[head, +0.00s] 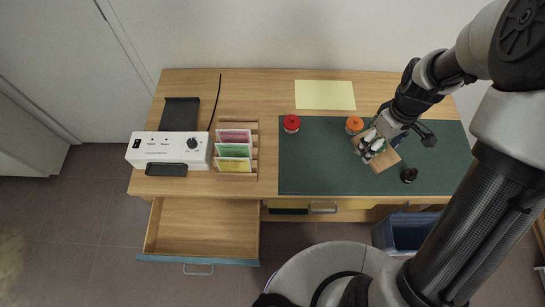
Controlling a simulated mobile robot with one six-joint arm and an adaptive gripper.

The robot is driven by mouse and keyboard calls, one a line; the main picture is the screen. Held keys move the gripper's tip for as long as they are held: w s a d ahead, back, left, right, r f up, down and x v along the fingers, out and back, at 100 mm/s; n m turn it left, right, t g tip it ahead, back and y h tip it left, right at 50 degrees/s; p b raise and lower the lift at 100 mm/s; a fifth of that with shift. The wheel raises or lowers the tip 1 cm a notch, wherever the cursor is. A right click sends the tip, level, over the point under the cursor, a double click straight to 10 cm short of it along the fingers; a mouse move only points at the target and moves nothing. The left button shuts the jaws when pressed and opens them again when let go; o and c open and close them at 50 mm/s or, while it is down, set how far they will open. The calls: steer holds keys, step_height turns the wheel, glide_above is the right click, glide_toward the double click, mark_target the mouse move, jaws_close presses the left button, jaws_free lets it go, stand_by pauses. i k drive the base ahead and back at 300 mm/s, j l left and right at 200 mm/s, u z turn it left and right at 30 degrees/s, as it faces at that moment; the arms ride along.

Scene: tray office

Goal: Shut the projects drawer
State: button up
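One desk drawer (203,228) at the lower left is pulled far out and looks empty. It has a blue-grey front with a metal handle (198,272). A second drawer with a yellowish front (350,210) and a metal handle (323,208) sits at the middle of the desk's front edge, with a dark and yellow strip at its left. I cannot read a label on either drawer. My gripper (396,144) is over the green mat at the right, above a wooden block, well away from both drawers. Its fingers are partly hidden, so its opening is unclear.
On the green mat (310,170) are a red-capped jar (291,123), an orange-capped jar (354,125), a wooden block (384,163) and a dark round item (408,175). A white control box (165,147) and a card rack (253,165) stand left. A blue bin (402,231) stands below.

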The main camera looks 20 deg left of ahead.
mark_target(207, 229)
steer(key=j+u, duration=0.1)
steer(key=u, duration=2.85)
